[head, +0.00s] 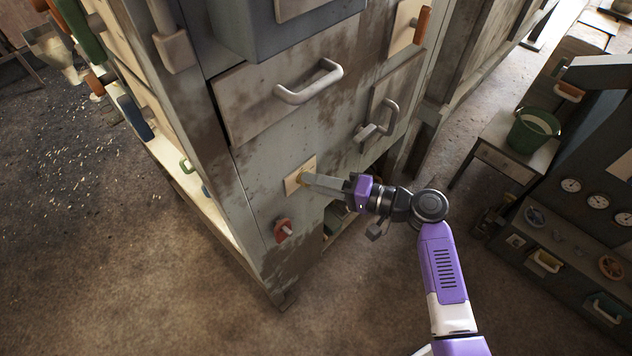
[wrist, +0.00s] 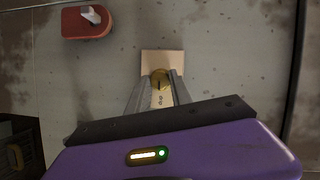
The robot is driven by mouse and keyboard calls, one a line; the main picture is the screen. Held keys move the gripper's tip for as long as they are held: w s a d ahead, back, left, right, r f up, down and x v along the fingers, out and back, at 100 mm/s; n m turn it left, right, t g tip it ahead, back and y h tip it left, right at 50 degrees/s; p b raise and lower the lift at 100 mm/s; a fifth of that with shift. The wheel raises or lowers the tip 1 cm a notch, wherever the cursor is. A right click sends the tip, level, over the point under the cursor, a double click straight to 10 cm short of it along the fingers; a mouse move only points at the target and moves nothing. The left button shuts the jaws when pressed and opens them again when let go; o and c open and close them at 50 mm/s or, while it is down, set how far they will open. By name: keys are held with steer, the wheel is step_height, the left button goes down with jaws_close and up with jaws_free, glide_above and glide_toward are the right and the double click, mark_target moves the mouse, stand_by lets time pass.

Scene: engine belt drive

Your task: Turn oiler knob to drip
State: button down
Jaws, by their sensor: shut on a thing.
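The oiler knob is a small round brass knob (wrist: 159,76) with a dark line running roughly up and down in the wrist view. It sits on a cream plate (wrist: 162,56), which also shows on the cabinet front in the head view (head: 294,182). The word "drip" is printed on the plate, between my fingers in the wrist view. My gripper (head: 308,180) reaches the plate from the right in the head view. Its two grey fingers are shut on the knob, one on each side. In the head view the fingers mostly hide the knob.
A red plate with a pale lever (head: 283,230) is below the knob in the head view. A drawer with a handle (head: 308,82) and a door with a handle (head: 388,118) are above. A bench with a green bucket (head: 534,129) stands to the right. The floor between is clear.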

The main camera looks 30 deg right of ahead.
steer(key=shift+f, duration=0.1)
steer(key=c, duration=1.1)
jaws_free()
steer(key=shift+c, duration=0.2)
steer(key=v, duration=0.8)
